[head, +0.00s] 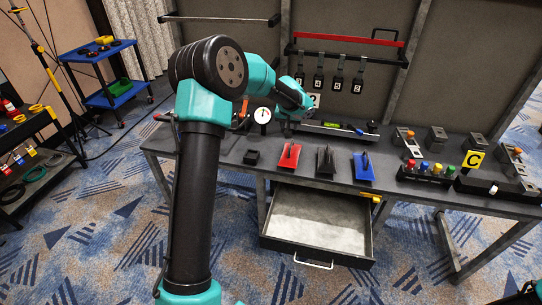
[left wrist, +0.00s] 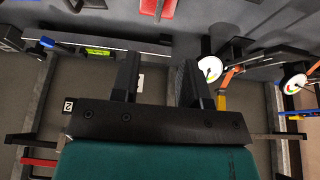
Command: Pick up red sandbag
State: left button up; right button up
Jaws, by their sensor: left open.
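The red sandbag (head: 289,155) lies on the dark workbench, left of a similar black one (head: 325,160) and a blue one (head: 363,166). Part of the red sandbag (left wrist: 157,9) also seems to show at the top edge of the left wrist view. My left gripper (head: 283,124) is above the bench just behind the red sandbag, partly hidden by its own wrist. In the left wrist view its two black fingers (left wrist: 158,75) are apart with nothing between them. A dark part of my right arm shows at the lower right corner; its jaws cannot be made out.
The workbench (head: 230,152) has an open, empty-looking drawer (head: 318,222) below. A white dial gauge (head: 263,115) and a level (head: 335,128) stand behind the sandbags. Hanging tags are on the back panel.

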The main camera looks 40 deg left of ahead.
pick_arm(q)
jog(key=shift+a+r, duration=0.2)
jog(key=shift+r, duration=0.05)
send_near(291, 144)
jog(key=x, duration=0.5)
jog(key=shift+w+a+f, duration=0.15)
jog(key=shift+a, duration=0.15)
jog(key=shift+f, duration=0.1)
jog(key=shift+f, duration=0.1)
jog(key=shift+x, duration=2.55)
jog(key=shift+w+d, duration=0.15)
